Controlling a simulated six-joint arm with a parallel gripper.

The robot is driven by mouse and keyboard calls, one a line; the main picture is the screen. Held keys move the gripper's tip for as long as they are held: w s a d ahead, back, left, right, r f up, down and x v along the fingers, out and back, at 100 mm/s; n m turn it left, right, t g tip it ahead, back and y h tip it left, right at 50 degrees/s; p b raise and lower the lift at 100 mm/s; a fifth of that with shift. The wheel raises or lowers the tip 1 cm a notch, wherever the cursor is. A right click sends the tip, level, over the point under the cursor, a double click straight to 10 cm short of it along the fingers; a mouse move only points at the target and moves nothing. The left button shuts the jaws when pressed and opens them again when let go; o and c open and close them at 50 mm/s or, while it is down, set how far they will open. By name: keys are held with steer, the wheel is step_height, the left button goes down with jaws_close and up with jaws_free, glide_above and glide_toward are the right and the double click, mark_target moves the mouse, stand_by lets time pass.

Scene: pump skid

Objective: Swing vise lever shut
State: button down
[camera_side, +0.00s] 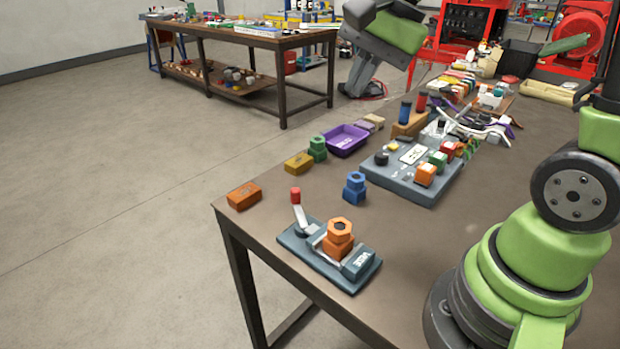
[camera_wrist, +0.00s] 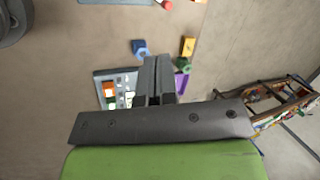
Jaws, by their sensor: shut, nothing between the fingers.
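The vise (camera_side: 290,243) sits near the table's front corner in the side view, with a blue-grey base. Its lever (camera_side: 299,213) has a pale arm and a red knob, and stands up from the left end of the base, leaning slightly. An orange hex-topped block (camera_side: 340,240) sits in the vise, beside the lever. In the wrist view only the red knob (camera_wrist: 166,4) and a little of the vise show at the top edge. My gripper (camera_wrist: 157,60) is shut and empty, with its fingers together. It is high above the table, apart from the lever.
An orange block (camera_side: 244,196), a blue hex piece (camera_side: 354,187) and a yellow block (camera_side: 299,163) stand behind the vise. A grey panel (camera_side: 400,186) with coloured blocks and a purple tray (camera_side: 362,133) lie farther back. Bare table lies right of the vise.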

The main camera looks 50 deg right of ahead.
steer(key=w+d+f+m+g, duration=0.1)
steer(key=w+d+f+m, duration=0.2)
steer(key=f, duration=0.3)
steer(key=w+d+f+m+g+y, duration=0.1)
steer(key=w+d+f+m, duration=0.2)
steer(key=d+f+m, duration=0.1)
step_height(320, 180, down, 2)
steer(key=shift+w+d+f+m+y, duration=0.2)
steer(key=shift+d+f+m+y, duration=0.1)
steer(key=shift+m, duration=0.5)
glide_toward(299, 208)
steer(key=d+f, duration=0.2)
steer(key=f, duration=0.1)
steer(key=d+f, duration=0.1)
steer(key=f, duration=0.1)
steer(key=shift+w+d, duration=0.25)
steer(key=shift+d, duration=0.1)
steer(key=shift+w+a+r, duration=0.1)
steer(key=shift+w+a, duration=0.2)
steer(key=shift+a, duration=0.25)
steer(key=shift+w+a+r, duration=0.1)
steer(key=shift+w+a, duration=0.2)
steer(key=shift+a, duration=0.25)
steer(key=shift+w+a, duration=0.2)
steer(key=shift+a, duration=0.3)
